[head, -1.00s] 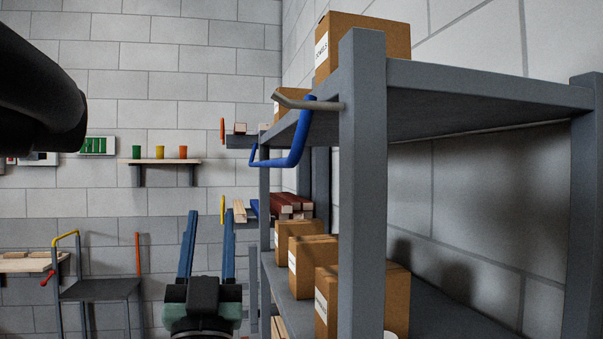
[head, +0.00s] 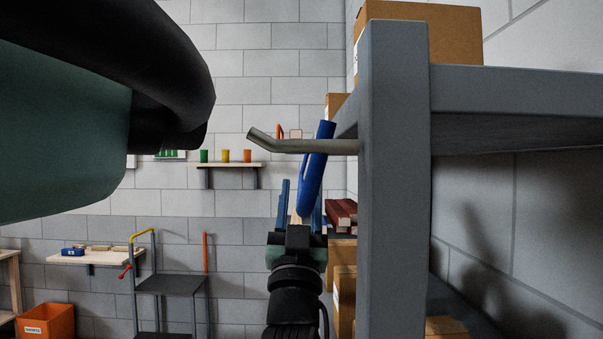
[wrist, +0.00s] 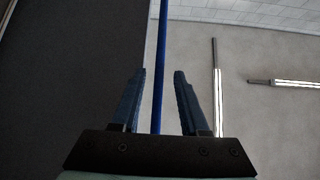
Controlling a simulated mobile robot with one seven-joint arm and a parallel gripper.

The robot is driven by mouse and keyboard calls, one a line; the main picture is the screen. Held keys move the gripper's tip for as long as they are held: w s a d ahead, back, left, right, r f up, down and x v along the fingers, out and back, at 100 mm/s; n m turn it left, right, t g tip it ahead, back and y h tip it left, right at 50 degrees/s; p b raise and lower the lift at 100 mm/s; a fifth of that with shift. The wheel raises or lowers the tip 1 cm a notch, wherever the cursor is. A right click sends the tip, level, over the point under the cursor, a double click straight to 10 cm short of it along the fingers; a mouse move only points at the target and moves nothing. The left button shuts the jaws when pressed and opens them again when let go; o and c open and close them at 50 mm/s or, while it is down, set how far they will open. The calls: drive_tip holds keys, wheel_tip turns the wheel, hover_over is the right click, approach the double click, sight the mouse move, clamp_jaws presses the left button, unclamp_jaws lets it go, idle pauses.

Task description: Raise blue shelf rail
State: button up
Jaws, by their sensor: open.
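The blue shelf rail (head: 312,178) is a bent bar on the left side of the grey shelf, near its front post. In the head view it runs steeply down past a grey angled peg (head: 292,143); whether they touch I cannot tell. My gripper (head: 301,190) is open below and behind the rail's upper end, its right finger partly hidden. In the wrist view the rail (wrist: 161,40) is a thin upright blue line passing between the two open fingers of my gripper (wrist: 158,74). Gaps show on both sides, so the fingers look apart from it.
The grey shelf post (head: 394,190) stands close to the right of the rail. A cardboard box (head: 445,30) sits on the top shelf. A dark step-cart (head: 170,285) and an orange bin (head: 48,321) stand farther left. The space left of my gripper is fairly clear.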

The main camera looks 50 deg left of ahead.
drive_tip(key=shift+p+x, duration=0.3)
drive_tip(key=shift+x, duration=0.95)
drive_tip(key=shift+w, duration=0.1)
clamp_jaws()
drive_tip(key=shift+f, duration=0.1)
idle(0.4)
